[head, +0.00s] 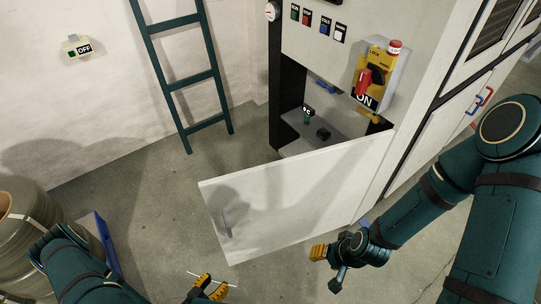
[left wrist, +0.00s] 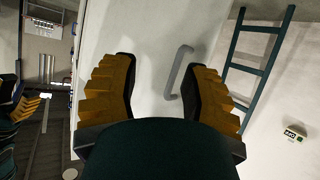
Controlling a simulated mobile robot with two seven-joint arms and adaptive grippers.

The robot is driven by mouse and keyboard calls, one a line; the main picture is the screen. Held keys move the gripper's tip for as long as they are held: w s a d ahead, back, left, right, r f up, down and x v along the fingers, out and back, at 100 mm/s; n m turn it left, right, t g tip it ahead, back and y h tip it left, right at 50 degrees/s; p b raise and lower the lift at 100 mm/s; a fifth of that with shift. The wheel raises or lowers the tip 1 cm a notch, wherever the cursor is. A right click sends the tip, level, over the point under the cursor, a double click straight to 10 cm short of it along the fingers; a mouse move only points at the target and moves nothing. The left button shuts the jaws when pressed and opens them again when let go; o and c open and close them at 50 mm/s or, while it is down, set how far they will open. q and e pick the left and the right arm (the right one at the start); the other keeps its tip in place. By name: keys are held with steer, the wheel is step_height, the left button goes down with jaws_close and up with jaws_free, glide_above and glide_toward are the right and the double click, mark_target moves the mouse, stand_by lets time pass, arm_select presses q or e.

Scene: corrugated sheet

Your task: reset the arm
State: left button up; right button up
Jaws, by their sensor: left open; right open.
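My left gripper (head: 208,287) is at the bottom of the head view with its yellow fingers apart. In the left wrist view the same gripper (left wrist: 160,75) is open and empty, facing the white cabinet door (left wrist: 148,30). A grey bar handle (left wrist: 178,72) shows between the fingers, but I cannot tell how close it is. In the head view the door (head: 300,195) stands swung open, with the handle (head: 226,222) near its left end. My right gripper (head: 320,252) is in front of the door's lower right, open and with nothing seen in it.
The cabinet (head: 335,55) has a red-handled rotary switch (head: 364,82) labelled ON and a dark interior with a shelf. A green ladder (head: 185,75) leans at the wall. Coiled drums (head: 25,220) and a blue-edged item (head: 106,242) stand at left. The floor between ladder and door is clear.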

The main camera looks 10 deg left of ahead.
arm_select(q)
steer(key=w+d+r+g, duration=0.35)
steer(key=w+g, duration=0.25)
steer(key=w, duration=0.3)
steer(key=d+r+n+g, duration=0.3)
steer(key=d+r+g, duration=0.1)
steer(key=d+r, duration=0.4)
step_height(320, 180, up, 2)
steer(key=shift+s+r+n+y, duration=0.25)
steer(key=shift+n+y, duration=0.05)
steer(key=shift+n, duration=0.1)
